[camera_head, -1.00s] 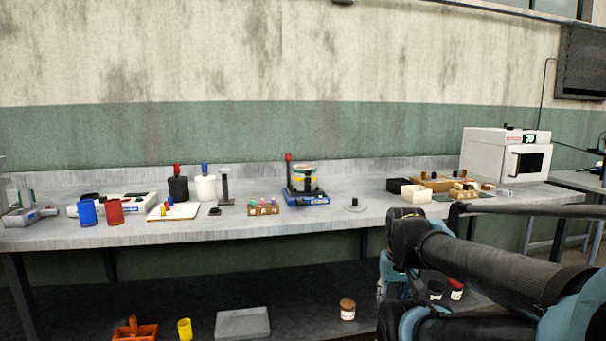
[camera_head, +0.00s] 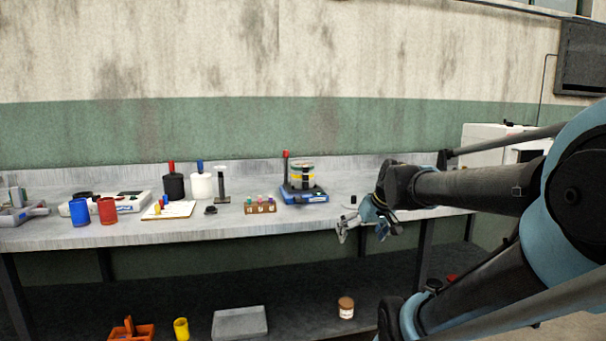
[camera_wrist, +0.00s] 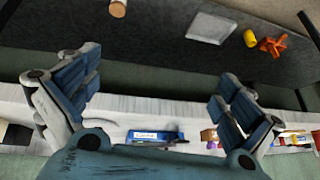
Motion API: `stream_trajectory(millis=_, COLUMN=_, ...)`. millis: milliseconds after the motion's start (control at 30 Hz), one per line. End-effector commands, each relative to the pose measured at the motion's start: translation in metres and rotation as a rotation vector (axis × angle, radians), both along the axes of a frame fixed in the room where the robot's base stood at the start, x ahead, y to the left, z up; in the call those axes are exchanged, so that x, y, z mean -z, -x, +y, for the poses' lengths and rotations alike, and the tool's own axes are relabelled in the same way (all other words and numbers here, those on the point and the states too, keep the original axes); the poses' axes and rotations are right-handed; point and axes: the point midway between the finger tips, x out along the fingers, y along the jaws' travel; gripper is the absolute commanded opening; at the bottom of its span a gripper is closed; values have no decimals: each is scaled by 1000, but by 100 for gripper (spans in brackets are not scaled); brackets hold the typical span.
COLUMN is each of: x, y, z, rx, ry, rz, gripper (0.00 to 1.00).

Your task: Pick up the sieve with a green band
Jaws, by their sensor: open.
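A short stack of round sieves (camera_head: 302,180) stands on a blue shaker base (camera_head: 304,197) near the middle of the bench. Bands of green and yellow show on the stack; the green-banded sieve (camera_head: 302,167) appears near its top, small in the head view. My gripper (camera_head: 363,230) is open and empty, in front of the bench, right of and lower than the stack. In the wrist view my open fingers (camera_wrist: 155,92) are spread wide with nothing between them. The blue base (camera_wrist: 155,136) shows there upside down beyond my palm; the stack is not clear in that view.
A red-topped post (camera_head: 286,168) stands at the stack's left. A small rack of coloured pieces (camera_head: 260,205) is left of the base. Black (camera_head: 174,186) and white (camera_head: 201,185) bottles stand farther left. A lower shelf holds a grey tray (camera_head: 240,322) and a jar (camera_head: 346,307).

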Motion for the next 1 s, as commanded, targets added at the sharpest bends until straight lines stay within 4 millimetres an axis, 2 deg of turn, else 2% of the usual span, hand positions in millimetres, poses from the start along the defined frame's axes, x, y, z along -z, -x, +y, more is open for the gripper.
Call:
stream_trajectory(millis=33, x=-18, y=-23, z=11, rx=-32, ry=-23, rz=-47, gripper=100)
stream_trajectory(millis=300, x=-113, y=-143, z=67, rx=-163, ry=-131, rz=-334, gripper=100)
stream_trajectory(millis=500, x=-169, y=-217, z=93, rx=-195, ry=-172, rz=-514, gripper=100)
stream_trajectory(millis=600, x=-186, y=-241, z=101, rx=-199, ry=-181, rz=-573, gripper=100)
stream_trajectory(millis=733, x=-198, y=-259, z=106, rx=-197, ry=-186, rz=-616, gripper=100)
stream_trajectory(millis=1000, x=-194, y=-281, z=118, rx=-197, ry=-188, rz=-629, gripper=100)
